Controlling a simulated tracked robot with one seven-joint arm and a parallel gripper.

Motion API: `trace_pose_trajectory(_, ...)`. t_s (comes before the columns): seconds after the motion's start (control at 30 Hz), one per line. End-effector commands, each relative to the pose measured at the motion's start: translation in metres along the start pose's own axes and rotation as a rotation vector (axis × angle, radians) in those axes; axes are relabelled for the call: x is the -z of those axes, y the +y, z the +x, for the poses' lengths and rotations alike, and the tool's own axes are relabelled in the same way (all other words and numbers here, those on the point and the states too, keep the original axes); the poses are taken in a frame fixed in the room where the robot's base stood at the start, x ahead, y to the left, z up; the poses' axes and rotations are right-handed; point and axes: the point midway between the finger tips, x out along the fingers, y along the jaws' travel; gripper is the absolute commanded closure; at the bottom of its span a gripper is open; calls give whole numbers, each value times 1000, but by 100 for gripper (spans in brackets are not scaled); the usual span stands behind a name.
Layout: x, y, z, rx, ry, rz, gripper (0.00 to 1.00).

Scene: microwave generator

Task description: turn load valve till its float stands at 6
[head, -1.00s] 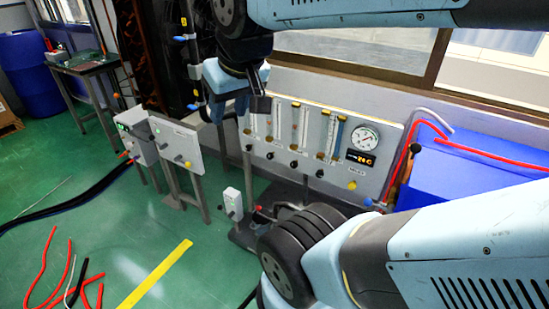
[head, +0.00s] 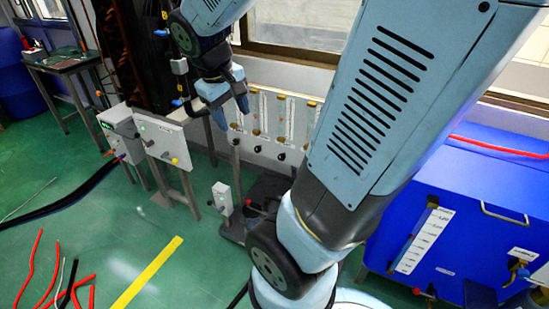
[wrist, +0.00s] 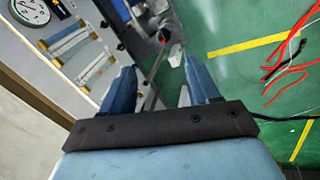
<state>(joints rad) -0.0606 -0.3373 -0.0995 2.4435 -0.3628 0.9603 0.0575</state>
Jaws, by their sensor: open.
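The flowmeter panel (head: 269,140) stands behind my gripper in the head view, with upright clear tubes and a row of black knobs (head: 281,156) below them. My forearm hides its right part. I cannot tell which knob is the load valve, and the float readings are too small to read. My gripper (head: 231,112) is open and empty at the panel's left end, apart from the knobs as far as I can tell. In the wrist view my gripper (wrist: 158,70) points past the panel (wrist: 118,30), whose tubes (wrist: 70,42) and round gauge (wrist: 28,12) show at upper left.
A small white box on a post (head: 222,198) stands in front of the panel. Grey control boxes (head: 160,140) stand to the left. A blue tank (head: 465,225) with a white scale is at the right. Red and black hoses (head: 60,280) and yellow tape (head: 147,273) lie on the green floor.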

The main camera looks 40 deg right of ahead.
Motion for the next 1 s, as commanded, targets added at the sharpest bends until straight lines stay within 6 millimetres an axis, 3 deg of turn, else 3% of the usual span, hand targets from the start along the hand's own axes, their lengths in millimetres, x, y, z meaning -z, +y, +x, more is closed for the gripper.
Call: trace_pose_trajectory(1.0, 66, 76, 200, -527, -650, -544, 39)
